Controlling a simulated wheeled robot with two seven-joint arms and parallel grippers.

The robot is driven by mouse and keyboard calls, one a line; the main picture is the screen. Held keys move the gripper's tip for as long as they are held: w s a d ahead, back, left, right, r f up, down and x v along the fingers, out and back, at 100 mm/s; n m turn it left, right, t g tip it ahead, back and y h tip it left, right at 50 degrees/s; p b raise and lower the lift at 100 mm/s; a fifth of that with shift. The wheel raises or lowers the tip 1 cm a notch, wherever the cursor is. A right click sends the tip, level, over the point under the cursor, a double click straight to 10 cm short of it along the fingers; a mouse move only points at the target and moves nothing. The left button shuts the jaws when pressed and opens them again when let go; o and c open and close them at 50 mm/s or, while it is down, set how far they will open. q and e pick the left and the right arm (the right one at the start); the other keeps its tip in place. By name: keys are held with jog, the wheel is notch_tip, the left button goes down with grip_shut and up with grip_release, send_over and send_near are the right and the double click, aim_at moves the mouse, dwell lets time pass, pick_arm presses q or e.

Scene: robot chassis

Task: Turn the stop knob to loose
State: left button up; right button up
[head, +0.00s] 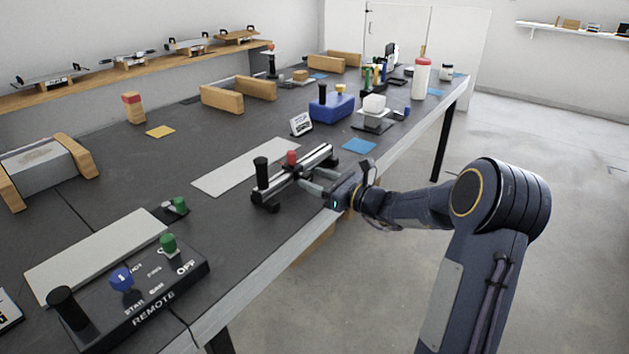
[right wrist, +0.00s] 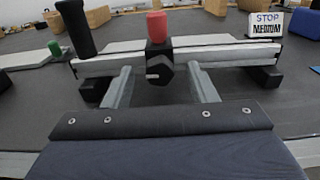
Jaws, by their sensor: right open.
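A silver rail fixture (head: 305,168) stands on the dark bench and also shows in the right wrist view (right wrist: 220,58). On it sits a block with a red cap (head: 292,158), seen also in the right wrist view (right wrist: 157,27). Below the cap, a black faceted knob (right wrist: 162,68) with a small pale pin at its left faces my right gripper. My right gripper (head: 313,180) is open and level with the rail's front side. In the right wrist view its two fingers point at the knob, one on each side; contact is not evident. My left gripper is not in view.
A black upright handle (head: 261,173) stands at the rail's left end. A sign reading STOP and seemingly MEDIUM (right wrist: 266,24) stands behind the rail. A REMOTE panel (head: 150,300) is at the lower left. A blue mat (head: 358,146) lies beyond the rail.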

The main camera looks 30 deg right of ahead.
jog(key=shift+w+a, duration=0.1)
jog(key=shift+w, duration=0.2)
